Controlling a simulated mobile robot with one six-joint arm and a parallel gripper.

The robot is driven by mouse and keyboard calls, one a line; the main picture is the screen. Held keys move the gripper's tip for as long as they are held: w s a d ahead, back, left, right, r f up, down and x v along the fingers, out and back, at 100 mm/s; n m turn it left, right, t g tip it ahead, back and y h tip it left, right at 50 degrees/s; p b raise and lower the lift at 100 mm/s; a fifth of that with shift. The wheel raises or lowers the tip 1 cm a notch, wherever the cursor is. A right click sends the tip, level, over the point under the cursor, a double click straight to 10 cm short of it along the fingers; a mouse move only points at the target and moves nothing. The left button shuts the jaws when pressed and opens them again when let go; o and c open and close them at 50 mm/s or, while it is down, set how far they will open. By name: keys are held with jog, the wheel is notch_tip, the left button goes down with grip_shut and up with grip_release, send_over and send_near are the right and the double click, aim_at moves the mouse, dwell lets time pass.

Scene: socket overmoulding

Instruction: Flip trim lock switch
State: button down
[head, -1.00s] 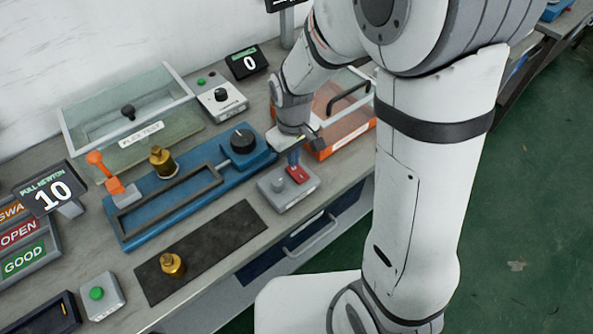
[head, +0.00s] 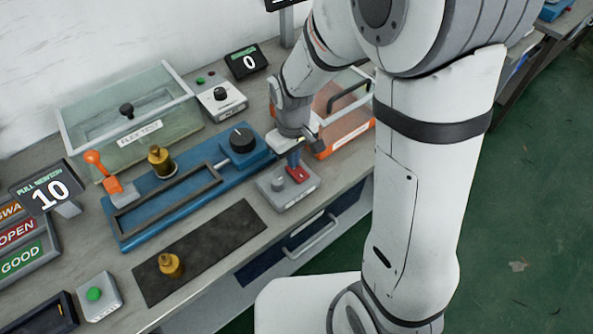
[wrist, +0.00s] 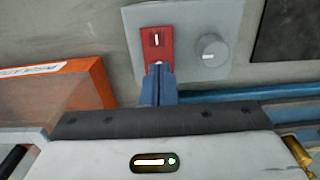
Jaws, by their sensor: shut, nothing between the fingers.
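The trim lock switch looks like the red rocker (head: 298,174) on a small grey box (head: 276,201) at the bench's front edge. The wrist view shows the red rocker (wrist: 156,42) with a pale mark, beside a grey round knob (wrist: 212,50). My gripper (head: 293,162) points down at the red rocker, its blue fingers shut with nothing between them. In the wrist view the fingertips (wrist: 158,70) are at the rocker's near edge. I cannot tell whether they touch it. The fingers hide part of that near edge.
A blue fixture (head: 130,231) with a black dial (head: 242,139) lies left of the box. An orange-edged clear bin (head: 345,140) stands close behind my gripper. A dark mat (head: 225,235) with a brass part (head: 170,265) lies at the front left.

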jog(key=shift+f, duration=0.4)
jog(key=shift+r+p, duration=2.4)
jog(key=shift+r, duration=1.1)
jog(key=s+d+r+m+t, duration=0.2)
jog(key=s+d+r+m, duration=0.4)
jog(key=s+d+r, duration=0.6)
jog(key=shift+r+m+t, duration=0.4)
jog(key=shift+r, duration=0.15)
